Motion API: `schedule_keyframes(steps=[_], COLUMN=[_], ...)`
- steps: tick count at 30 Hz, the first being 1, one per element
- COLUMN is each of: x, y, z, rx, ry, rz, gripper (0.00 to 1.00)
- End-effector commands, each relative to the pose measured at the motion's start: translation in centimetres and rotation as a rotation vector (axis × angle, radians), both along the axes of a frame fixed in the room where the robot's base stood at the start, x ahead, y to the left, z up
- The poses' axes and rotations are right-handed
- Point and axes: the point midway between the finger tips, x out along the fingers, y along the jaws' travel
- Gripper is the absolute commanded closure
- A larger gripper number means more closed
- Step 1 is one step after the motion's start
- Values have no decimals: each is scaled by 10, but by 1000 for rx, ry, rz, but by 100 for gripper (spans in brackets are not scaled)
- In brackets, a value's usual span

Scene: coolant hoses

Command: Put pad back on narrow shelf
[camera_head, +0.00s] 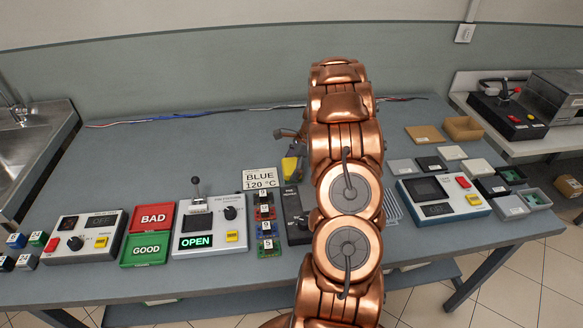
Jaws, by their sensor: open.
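My copper arm stands upright in the middle of the view and hides much of the table behind it. A small grey part of my gripper (290,133) seems to show at the arm's left edge; its fingertips are hard to make out and nothing is seen held in it. Several flat pads lie at the table's right: a grey pad (400,166), a black pad (430,163) and a white pad (452,153). I cannot tell which is the task's pad. A narrow low shelf (230,306) runs under the table's front edge.
The table (150,150) is clear at the back left. A fixture box (212,240) reading OPEN, red BAD tray (152,217) and green GOOD tray (146,250) stand front left. A yellow-and-grey tool (290,164) lies close to my arm. Another control box (443,197) stands right.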

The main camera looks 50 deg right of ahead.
Motion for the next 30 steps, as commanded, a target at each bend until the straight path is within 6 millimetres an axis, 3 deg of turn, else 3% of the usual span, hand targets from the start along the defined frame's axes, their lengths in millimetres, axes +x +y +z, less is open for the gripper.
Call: schedule_keyframes(steps=[7, 21, 30], x=[1, 1, 1], y=[1, 1, 1], z=[-3, -3, 5], rx=[-2, 0, 0], ry=[-1, 0, -1], rz=[-1, 0, 2], gripper=[0, 48, 48])
